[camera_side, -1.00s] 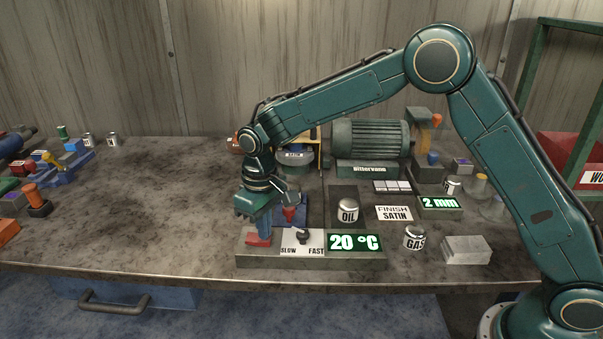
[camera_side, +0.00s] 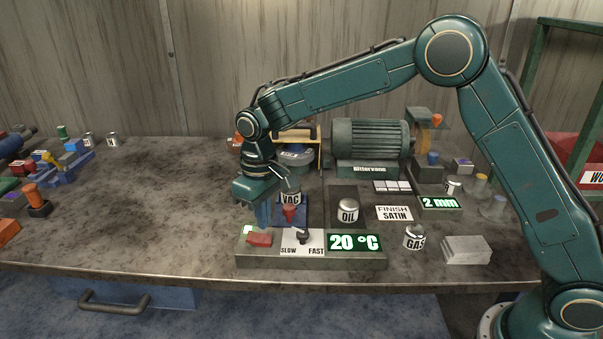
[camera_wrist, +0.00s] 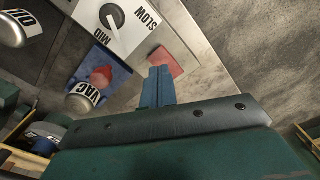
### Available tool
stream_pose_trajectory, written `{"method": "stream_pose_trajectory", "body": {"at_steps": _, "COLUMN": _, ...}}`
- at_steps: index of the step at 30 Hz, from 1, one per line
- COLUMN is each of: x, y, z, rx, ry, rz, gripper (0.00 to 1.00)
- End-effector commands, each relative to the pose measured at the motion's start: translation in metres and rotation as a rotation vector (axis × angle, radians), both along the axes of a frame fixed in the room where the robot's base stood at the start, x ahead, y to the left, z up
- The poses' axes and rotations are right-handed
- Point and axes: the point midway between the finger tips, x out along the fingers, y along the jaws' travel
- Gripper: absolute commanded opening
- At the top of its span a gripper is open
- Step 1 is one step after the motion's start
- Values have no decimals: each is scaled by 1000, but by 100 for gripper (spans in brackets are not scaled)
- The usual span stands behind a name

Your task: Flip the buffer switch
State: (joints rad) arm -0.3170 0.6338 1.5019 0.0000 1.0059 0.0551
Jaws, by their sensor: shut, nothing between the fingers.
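The red switch (camera_side: 259,240) sits at the left end of the grey control panel (camera_side: 310,262), left of the SLOW/FAST dial. A small lit green patch (camera_side: 248,229) shows at its back left edge. In the wrist view the red switch (camera_wrist: 165,62) lies just beyond my fingertips. My gripper (camera_side: 263,222) is shut and empty, with its blue fingers pointing down just behind and above the switch. In the wrist view my gripper (camera_wrist: 158,75) shows its fingers together; contact with the switch is not seen.
The speed dial (camera_side: 304,236) and the lit 20 °C display (camera_side: 354,242) are right of the switch. A VAC canister (camera_side: 290,198) with a red part stands close to my gripper's right. An OIL can (camera_side: 348,211) is farther right.

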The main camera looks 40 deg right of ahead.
Motion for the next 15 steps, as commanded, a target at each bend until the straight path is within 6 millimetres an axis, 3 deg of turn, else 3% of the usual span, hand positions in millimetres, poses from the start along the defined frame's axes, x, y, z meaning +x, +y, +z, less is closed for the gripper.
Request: {"method": "stream_pose_trajectory", "body": {"at_steps": 15, "x": 0, "y": 0, "z": 30, "rx": 0, "ry": -1, "rz": 0, "gripper": 0}}
